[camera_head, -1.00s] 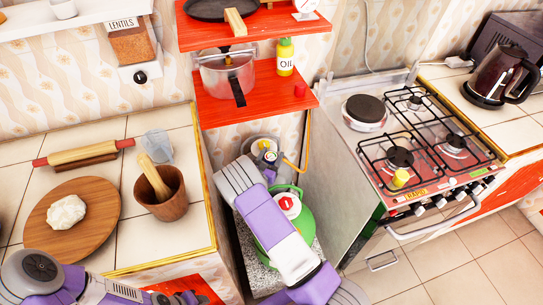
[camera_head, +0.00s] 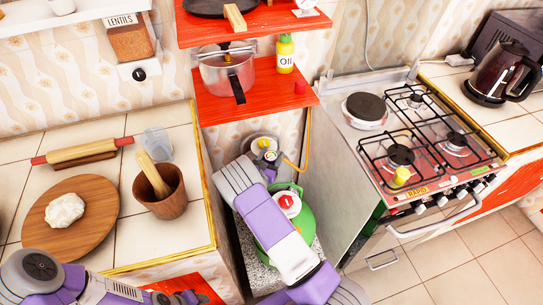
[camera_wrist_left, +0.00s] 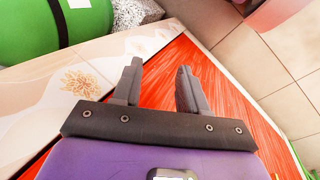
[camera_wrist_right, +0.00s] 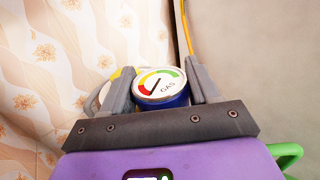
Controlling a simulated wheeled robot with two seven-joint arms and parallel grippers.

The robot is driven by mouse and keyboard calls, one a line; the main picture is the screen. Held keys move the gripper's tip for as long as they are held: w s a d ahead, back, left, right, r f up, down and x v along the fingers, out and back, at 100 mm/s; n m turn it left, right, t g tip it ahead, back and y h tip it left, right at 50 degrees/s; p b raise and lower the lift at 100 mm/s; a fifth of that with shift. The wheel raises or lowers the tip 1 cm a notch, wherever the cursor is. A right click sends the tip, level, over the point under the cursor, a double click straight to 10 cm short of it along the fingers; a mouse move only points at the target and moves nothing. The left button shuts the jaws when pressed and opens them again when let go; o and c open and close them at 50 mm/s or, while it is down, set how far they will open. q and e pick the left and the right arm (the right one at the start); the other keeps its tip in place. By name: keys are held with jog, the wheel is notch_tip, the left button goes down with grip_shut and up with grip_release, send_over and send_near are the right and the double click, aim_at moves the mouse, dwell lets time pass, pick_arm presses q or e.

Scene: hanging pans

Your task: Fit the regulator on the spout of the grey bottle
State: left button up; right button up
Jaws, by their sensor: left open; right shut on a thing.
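The regulator, with a round "GAS" gauge (camera_wrist_right: 160,87) and a blue body, is held between the fingers of my right gripper (camera_wrist_right: 160,92). In the head view the regulator (camera_head: 268,157) is small at the end of my right gripper (camera_head: 266,164). Just behind it, a pale grey round collar with a yellow centre (camera_head: 263,143) seems to be the grey bottle's top; its body is hidden. In the right wrist view a grey curved rim (camera_wrist_right: 94,100) shows behind the left finger. I cannot tell whether regulator and spout touch. My left gripper (camera_wrist_left: 157,70) is open and empty.
A green bottle with a red cap (camera_head: 289,202) stands in the niche, partly under my right arm. A yellow hose (camera_head: 305,150) runs up along the stove side. Red shelves (camera_head: 260,98) hang above. The counter (camera_head: 120,240) is at left, the stove (camera_head: 410,150) at right.

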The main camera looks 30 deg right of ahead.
jog(key=shift+f, duration=0.1)
jog(key=o, duration=1.3)
